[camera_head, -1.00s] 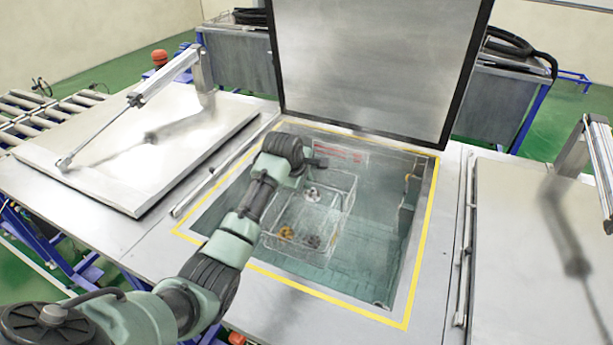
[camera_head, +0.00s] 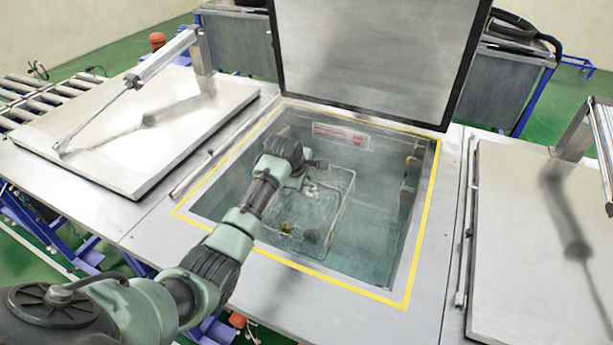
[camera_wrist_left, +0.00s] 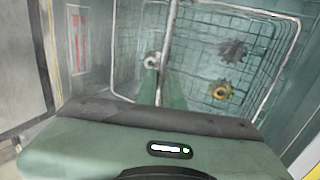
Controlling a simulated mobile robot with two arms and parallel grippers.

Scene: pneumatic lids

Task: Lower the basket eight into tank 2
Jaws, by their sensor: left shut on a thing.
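The wire basket (camera_head: 338,222) is down inside the open tank (camera_head: 385,262), which has a yellow border and greenish liquid in it. My left gripper (camera_head: 308,180) reaches into the tank over the basket. It is shut on the basket's handle bar (camera_wrist_left: 166,50), though the fingers are mostly hidden. The raised lid (camera_head: 370,60) stands open behind the tank. My right gripper is not in view.
A shut lid (camera_head: 140,130) with a strut lies left of the tank, and another shut lid (camera_head: 530,240) lies right. A red and white label (camera_head: 340,134) is on the tank's back wall. A roller conveyor (camera_head: 40,100) stands at far left.

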